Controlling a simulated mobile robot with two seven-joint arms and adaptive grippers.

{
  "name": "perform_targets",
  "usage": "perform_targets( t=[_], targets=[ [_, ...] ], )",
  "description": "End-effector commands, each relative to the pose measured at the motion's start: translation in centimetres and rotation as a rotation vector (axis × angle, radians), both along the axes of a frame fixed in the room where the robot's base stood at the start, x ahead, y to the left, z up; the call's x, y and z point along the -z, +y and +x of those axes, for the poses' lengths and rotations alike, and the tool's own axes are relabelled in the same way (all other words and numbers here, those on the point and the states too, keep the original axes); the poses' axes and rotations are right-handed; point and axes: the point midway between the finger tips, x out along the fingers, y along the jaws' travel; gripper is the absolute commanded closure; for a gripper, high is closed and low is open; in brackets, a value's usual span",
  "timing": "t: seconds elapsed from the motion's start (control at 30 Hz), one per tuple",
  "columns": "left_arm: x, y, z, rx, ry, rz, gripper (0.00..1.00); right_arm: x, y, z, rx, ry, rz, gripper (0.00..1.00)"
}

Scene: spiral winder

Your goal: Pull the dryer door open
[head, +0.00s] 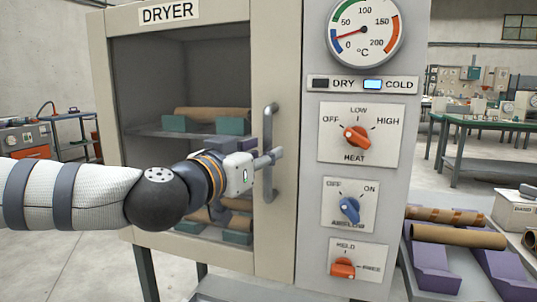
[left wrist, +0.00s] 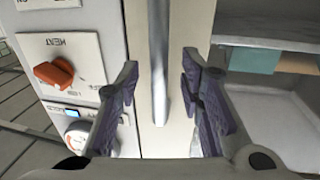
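The dryer door (head: 275,60) is a beige frame with a large window and looks shut. Its grey vertical bar handle (head: 270,115) is on the door's right side; it also shows in the left wrist view (left wrist: 158,60). My left gripper (head: 272,157) is at the handle's middle height, its fingertips overlapping the bar in the head view. In the left wrist view the two fingers (left wrist: 160,70) are spread apart, with the handle between them in the picture and a gap on each side. Whether the bar lies fully between the pads in depth, I cannot tell. My right gripper is out of view.
The control panel (head: 310,200) right of the door has a gauge (head: 364,32), a lit COLD lamp (head: 373,84) and knobs. Brown tubes (head: 213,114) rest on purple and green holders inside. A rack with tubes (head: 460,236) stands at the right.

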Motion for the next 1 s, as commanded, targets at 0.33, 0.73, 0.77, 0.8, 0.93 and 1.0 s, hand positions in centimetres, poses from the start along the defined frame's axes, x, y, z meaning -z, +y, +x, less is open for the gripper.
perform_targets(
  t=[0.33, 0.73, 0.77, 0.8, 0.93, 1.0],
  targets=[
    [-0.1, -1.3, 2.2, 0.002, 0.0, -0.001, 0.65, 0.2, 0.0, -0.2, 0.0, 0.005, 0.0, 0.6],
    [0.0, -1.3, 2.2, 0.002, 0.0, -0.001, 1.0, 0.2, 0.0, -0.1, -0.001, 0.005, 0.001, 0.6],
    [0.0, -1.3, 2.2, 0.002, 0.0, -0.001, 1.0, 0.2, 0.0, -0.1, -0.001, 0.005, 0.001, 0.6],
    [0.0, -1.3, 2.2, 0.002, 0.0, -0.001, 1.0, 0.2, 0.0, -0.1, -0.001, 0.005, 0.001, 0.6],
    [0.0, -1.3, 2.1, 0.006, 0.001, 0.0, 1.0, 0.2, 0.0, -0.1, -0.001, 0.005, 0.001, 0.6],
    [0.0, -1.2, 1.9, 0.013, 0.001, 0.0, 1.0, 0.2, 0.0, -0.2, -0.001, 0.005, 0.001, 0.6]
  ],
)
